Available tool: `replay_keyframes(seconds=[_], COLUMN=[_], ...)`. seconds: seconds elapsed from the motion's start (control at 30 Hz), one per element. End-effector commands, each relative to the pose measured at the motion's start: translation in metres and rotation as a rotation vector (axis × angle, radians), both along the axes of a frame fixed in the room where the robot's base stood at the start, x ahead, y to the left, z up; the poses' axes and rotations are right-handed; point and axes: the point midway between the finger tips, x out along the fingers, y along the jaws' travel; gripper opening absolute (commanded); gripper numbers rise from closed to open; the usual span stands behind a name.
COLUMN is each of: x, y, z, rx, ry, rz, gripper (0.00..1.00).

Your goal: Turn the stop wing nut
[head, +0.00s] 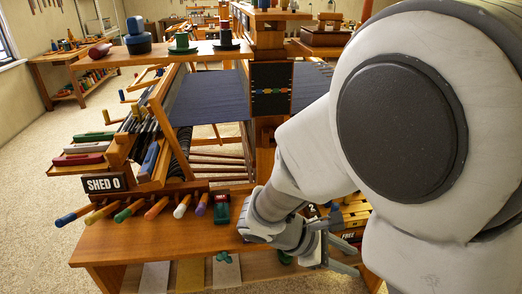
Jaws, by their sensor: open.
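My gripper (350,246) is at the lower right of the head view, past the front right part of the loom's wooden bench (150,240). Its fingers point right and are apart, with nothing seen between them. I cannot pick out the stop wing nut for certain. A small green knob-like part (285,258) shows just below my wrist, partly hidden. A dark green block (221,210) stands on the bench, left of my wrist. My arm hides much of the loom's right side.
Several coloured-tip handles (155,208) stick out along the bench beside a "SHED 0" sign (104,183). Dark blue cloth (210,97) stretches across the loom. Spools (182,42) stand on the top beam. Yellow parts and a partly hidden "FREE" label (349,236) lie behind my gripper. Carpet at left is clear.

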Motion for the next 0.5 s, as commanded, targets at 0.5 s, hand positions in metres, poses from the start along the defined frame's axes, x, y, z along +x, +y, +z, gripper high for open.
replay_keyframes(seconds=[0.5], x=[0.064], y=[0.102], z=[-0.119], rx=[-0.726], ry=[0.254], rz=[0.784], gripper=[0.42])
